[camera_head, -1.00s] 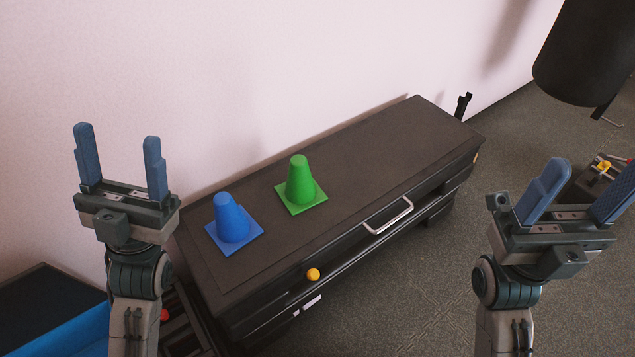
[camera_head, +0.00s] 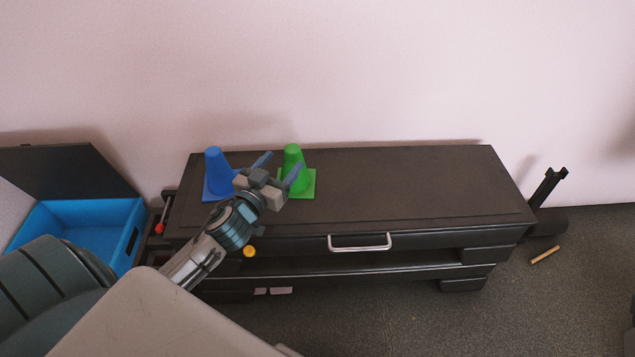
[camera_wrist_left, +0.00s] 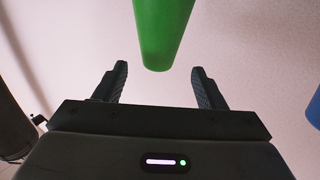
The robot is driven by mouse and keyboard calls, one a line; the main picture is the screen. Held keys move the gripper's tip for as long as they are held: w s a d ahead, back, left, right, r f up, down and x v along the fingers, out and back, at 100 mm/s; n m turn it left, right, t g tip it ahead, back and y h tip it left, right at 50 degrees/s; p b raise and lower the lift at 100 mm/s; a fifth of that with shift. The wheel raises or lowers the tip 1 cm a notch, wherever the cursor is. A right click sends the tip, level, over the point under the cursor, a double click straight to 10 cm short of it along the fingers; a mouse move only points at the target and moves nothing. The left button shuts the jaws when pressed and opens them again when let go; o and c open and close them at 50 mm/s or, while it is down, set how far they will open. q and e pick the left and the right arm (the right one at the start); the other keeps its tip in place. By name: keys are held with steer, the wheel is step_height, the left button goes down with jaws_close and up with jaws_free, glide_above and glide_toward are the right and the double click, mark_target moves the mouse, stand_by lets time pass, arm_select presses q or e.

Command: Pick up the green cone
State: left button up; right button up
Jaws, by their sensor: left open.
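The green cone (camera_head: 292,157) stands upright on its square base on the dark bench top, near the wall. My left gripper (camera_head: 281,166) is right by it, in front of it and overlapping part of it in the head view. In the left wrist view, the fingers (camera_wrist_left: 160,68) are open and apart, and the green cone (camera_wrist_left: 164,30) shows beyond and between them with its narrow end toward me. Nothing is held. The blue cone (camera_head: 214,171) stands left of the green one, partly behind my left arm. My right gripper is not in view.
The dark bench (camera_head: 420,190) is clear right of the green cone. A silver handle (camera_head: 360,247) and an orange knob (camera_head: 249,251) are on its front. A blue bin (camera_head: 80,213) stands at left. The pale wall (camera_head: 400,70) rises close behind the cones.

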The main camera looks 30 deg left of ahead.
mark_target(296, 144)
arm_select(q)
steer(key=shift+w+f, duration=0.1)
steer(key=shift+w, duration=0.6)
steer(key=shift+w+a+f, duration=0.1)
steer(key=shift+w+a, duration=0.05)
steer(key=shift+w, duration=0.45)
steer(key=w+b, duration=0.1)
steer(key=w, duration=0.3)
steer(key=shift+w, duration=0.5)
jaws_close()
steer(key=shift+r, duration=0.2)
